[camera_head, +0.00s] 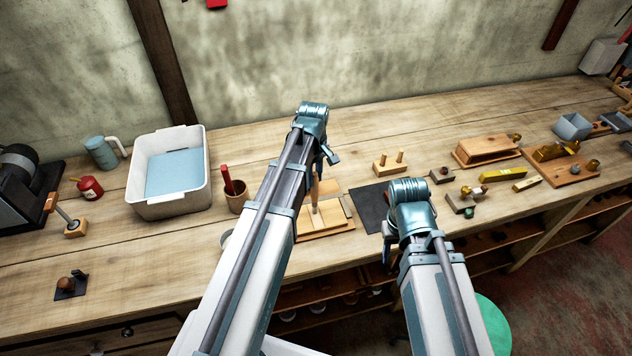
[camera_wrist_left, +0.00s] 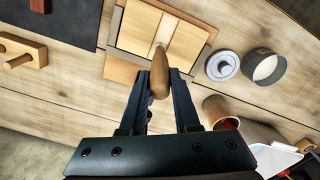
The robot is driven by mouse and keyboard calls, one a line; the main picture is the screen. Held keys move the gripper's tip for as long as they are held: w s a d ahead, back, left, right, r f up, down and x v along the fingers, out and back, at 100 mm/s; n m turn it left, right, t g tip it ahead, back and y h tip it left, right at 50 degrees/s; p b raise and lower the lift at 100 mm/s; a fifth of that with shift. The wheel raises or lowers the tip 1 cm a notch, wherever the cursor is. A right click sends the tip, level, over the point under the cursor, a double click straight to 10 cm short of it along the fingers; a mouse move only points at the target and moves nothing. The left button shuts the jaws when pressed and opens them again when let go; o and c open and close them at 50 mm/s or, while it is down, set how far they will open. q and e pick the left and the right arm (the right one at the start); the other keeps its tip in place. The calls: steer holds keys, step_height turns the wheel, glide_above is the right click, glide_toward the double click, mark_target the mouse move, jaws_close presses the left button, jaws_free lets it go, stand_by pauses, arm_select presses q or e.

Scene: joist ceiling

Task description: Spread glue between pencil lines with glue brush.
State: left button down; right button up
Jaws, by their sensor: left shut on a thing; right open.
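My left gripper (camera_head: 322,170) is shut on the glue brush, whose brown wooden handle (camera_wrist_left: 160,74) stands between the fingers in the left wrist view. The brush is over the light wooden board (camera_head: 336,222), which also shows in the wrist view (camera_wrist_left: 137,28). A paler strip (camera_wrist_left: 182,40) runs across the board beside the brush. The brush tip is hard to make out, so I cannot tell if it touches. Pencil lines are too fine to see. An open round pot (camera_wrist_left: 268,68) and a grey lid (camera_wrist_left: 222,65) lie beside the board. My right gripper (camera_head: 388,250) is open, partly hidden by its wrist.
A dark mat (camera_head: 371,208) lies right of the board, with a pegged wooden block (camera_head: 389,164) behind it. A brown cup (camera_head: 237,201) with a red-handled tool and a white bin (camera_head: 170,206) stand left. Planes and blocks occupy the right. The bench's front left is mostly clear.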

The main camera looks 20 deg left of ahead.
arm_select(q)
steer(key=shift+w+a, duration=0.15)
steer(key=shift+w, duration=0.1)
steer(key=w+a, duration=0.1)
steer(key=w, duration=0.1)
steer(key=shift+w+a, duration=0.4)
steer(key=shift+r, duration=0.15)
step_height(320, 180, up, 6)
steer(key=p, duration=0.6)
step_height(320, 180, up, 3)
steer(key=p, duration=0.3)
stand_by(0.4)
